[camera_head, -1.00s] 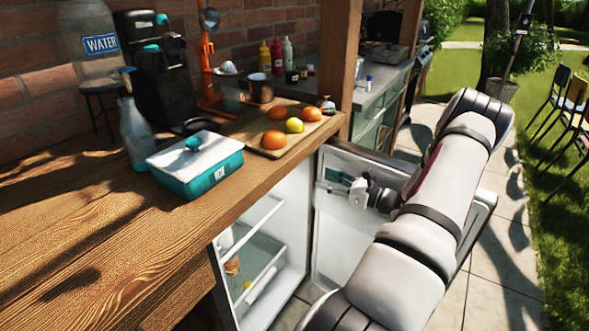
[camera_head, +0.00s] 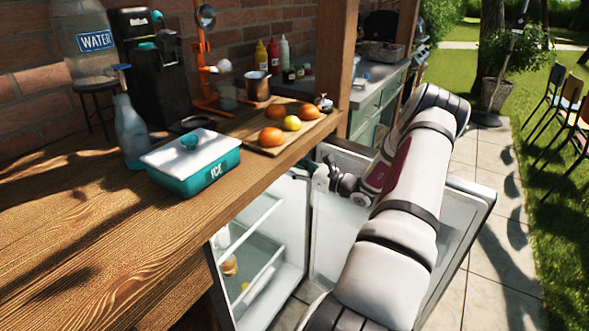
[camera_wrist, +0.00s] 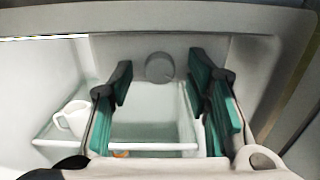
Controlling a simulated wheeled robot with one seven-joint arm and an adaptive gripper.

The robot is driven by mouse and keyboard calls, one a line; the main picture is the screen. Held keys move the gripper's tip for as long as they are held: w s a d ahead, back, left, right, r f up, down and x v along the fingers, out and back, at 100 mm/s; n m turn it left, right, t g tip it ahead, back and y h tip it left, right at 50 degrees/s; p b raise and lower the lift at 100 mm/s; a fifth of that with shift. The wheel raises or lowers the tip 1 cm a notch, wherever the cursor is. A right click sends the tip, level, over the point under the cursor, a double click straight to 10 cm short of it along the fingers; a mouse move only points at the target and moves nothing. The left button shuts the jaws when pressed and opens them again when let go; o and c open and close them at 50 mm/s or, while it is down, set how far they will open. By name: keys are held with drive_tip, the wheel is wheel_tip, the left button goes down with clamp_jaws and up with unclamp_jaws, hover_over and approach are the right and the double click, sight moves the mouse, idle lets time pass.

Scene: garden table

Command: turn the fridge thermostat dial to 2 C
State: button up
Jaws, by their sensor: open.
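The thermostat dial (camera_wrist: 159,67) is a round grey knob on the fridge's inner back wall, near the top, in the wrist view. Its markings are too small to read. My gripper (camera_wrist: 158,80) is open, with its teal-padded fingers on either side of the dial in the picture; I see no contact with it. The fridge (camera_head: 262,235) stands open under the wooden counter in the head view, its door (camera_head: 335,235) swung out to the right. My gripper also shows in the head view (camera_head: 312,170), at the upper part of the fridge opening. The dial is hidden there.
A white mug (camera_wrist: 73,118) stands on the glass shelf (camera_wrist: 150,146) to the left. An ice box (camera_head: 195,170) and a board with fruit (camera_head: 262,145) sit on the counter (camera_head: 110,235) above. The counter edge and the open door flank my arm.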

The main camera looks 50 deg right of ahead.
clamp_jaws()
drive_tip(key=shift+m, duration=0.3)
drive_tip(key=m+p, duration=0.5)
drive_tip(key=m, duration=0.5)
drive_tip(key=shift+m, duration=0.4)
idle(0.4)
unclamp_jaws()
